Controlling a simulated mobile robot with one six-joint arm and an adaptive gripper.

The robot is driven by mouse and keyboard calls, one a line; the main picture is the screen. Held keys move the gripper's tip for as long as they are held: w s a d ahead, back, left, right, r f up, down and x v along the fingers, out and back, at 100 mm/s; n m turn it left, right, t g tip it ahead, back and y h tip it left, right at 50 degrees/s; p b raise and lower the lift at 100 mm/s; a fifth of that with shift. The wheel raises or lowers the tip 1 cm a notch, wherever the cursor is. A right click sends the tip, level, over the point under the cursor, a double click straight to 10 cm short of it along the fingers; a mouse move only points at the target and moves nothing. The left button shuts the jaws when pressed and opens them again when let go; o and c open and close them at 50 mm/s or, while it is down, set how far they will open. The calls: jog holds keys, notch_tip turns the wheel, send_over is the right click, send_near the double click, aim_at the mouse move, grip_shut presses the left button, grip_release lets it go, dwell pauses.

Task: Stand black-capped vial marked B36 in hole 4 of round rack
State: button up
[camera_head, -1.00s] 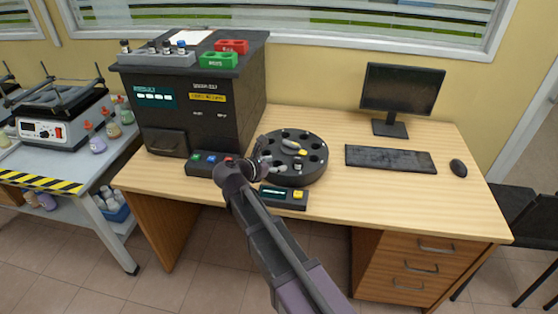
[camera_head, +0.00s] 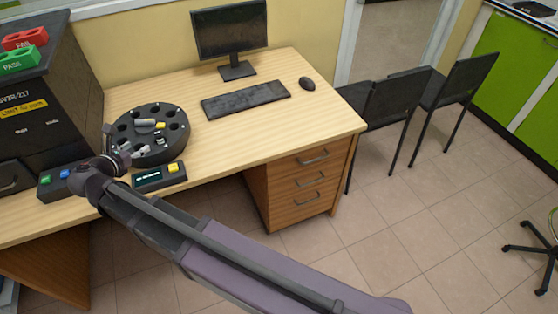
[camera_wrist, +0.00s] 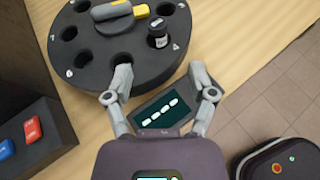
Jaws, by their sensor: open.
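The round rack (camera_head: 125,146) is a black disc with holes around its rim, on the desk. It also fills the top of the wrist view (camera_wrist: 85,62). A dark vial (camera_wrist: 158,39) with a black cap and white label stands upright in a near-side hole, beside a number that looks like 4. Its marking is too small to read. In the head view only a small pale spot of it (camera_head: 160,141) shows. My gripper (camera_wrist: 160,72) is open and empty, its fingers spread just in front of the rack, apart from the vial.
A console with a screen (camera_wrist: 163,108) and yellow button (camera_head: 173,168) lies in front of the rack. A black analyser (camera_head: 40,110) stands left, with red (camera_head: 25,38) and green (camera_head: 24,60) trays on top. A keyboard (camera_head: 245,97) lies right. Other visible rack holes look empty.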

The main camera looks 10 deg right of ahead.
jog(key=w+d+f+m+g, duration=0.1)
jog(key=d+f+m+g, duration=0.1)
jog(key=d+m, duration=0.3)
jog(key=w+d+f+m+g, duration=0.1)
jog(key=d+f+m+g, duration=0.2)
jog(key=d, duration=1)
jog(key=d+f+m+g, duration=0.2)
jog(key=d+m, duration=0.5)
jog(key=d, duration=0.2)
jog(key=shift+w+f+g+h, duration=0.3)
jog(key=shift+w, duration=0.1)
jog(key=s+d+f+m+g+y, duration=0.2)
jog(key=s+d+m, duration=0.2)
jog(key=d+m, duration=0.4)
jog(key=s+d+f+m+g+y, duration=0.1)
jog(key=s+d+m+g+y, duration=0.2)
jog(key=s+d+m, duration=0.2)
jog(key=shift+s+d+f+m, duration=0.2)
jog(key=shift+d+f+m, duration=0.2)
jog(key=shift+d+m, duration=2.25)
jog(key=shift+d+n, duration=0.7)
jog(key=shift+n, duration=0.05)
jog(key=shift+c, duration=1)
